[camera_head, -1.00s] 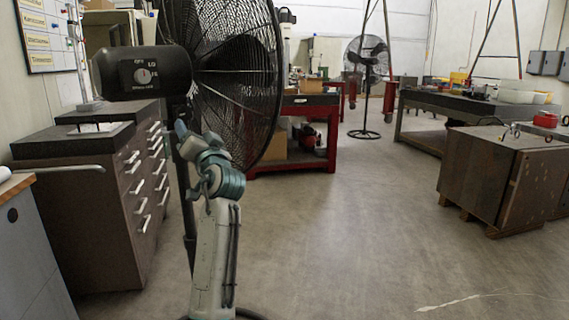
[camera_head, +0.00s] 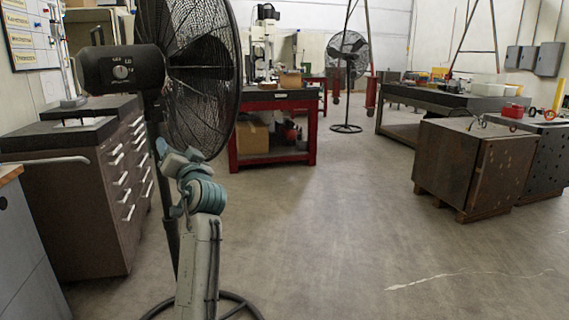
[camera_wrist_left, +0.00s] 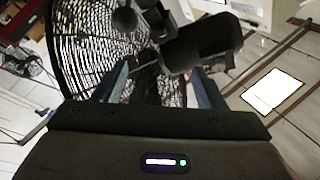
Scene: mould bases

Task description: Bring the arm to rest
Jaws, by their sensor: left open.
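My left arm (camera_head: 200,245) rises from the bottom of the head view, bent at the wrist. My left gripper (camera_head: 165,150) is at its top, in front of the big black fan's stand. In the left wrist view the two blue fingers (camera_wrist_left: 163,88) are spread apart with nothing held between them. The black fan (camera_wrist_left: 85,45) fills the space beyond them, with its motor housing at upper right. I cannot tell the exact gap to the fan. My right gripper is not in view.
The big fan (camera_head: 205,95) stands close at left, its round base on the floor around my arm. A brown drawer cabinet (camera_head: 75,215) is left of it. A red workbench (camera_head: 270,150) stands behind and a brown crate (camera_head: 460,165) at right. The middle floor is clear.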

